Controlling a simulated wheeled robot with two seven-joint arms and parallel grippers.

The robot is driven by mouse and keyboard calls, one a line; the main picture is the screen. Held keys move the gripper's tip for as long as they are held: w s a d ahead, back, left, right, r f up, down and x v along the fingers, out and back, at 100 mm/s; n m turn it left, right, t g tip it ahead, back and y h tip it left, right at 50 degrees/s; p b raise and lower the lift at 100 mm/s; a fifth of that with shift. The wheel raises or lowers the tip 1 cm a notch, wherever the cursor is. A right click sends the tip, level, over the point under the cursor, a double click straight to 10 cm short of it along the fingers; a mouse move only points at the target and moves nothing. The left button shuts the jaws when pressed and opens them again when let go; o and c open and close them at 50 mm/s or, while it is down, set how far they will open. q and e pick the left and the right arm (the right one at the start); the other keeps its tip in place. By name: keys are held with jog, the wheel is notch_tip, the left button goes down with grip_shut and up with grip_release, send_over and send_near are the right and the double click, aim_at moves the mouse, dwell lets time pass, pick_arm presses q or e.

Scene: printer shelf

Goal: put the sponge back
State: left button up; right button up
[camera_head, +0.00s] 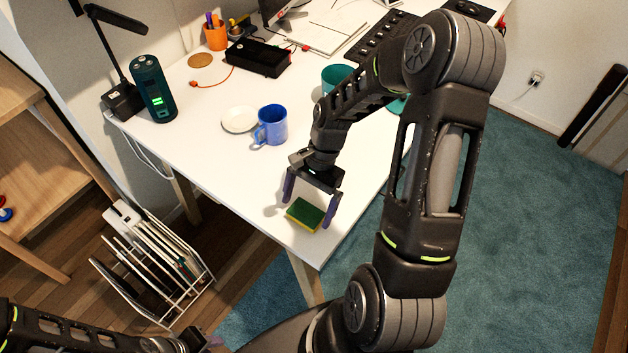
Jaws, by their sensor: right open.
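The sponge (305,215), green on top with a yellow lower layer, lies flat on the white desk (225,185) close to its near corner. My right gripper (308,207) points down over the sponge with its fingers spread, one to each side of it. I cannot tell whether either finger touches it. My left gripper (203,342) shows only in part at the bottom edge, and its jaws cannot be made out.
A blue mug (271,125) and a white saucer (239,120) stand behind the gripper. A dark cylindrical speaker (153,89) and a black box (257,57) are farther back. A teal cup (337,77) is partly hidden by my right arm. A wire rack (160,262) stands on the floor at left.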

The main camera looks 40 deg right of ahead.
jog(key=b+v, duration=0.1)
jog(key=v, duration=0.9)
jog(key=shift+r, duration=0.2)
dwell(0.4)
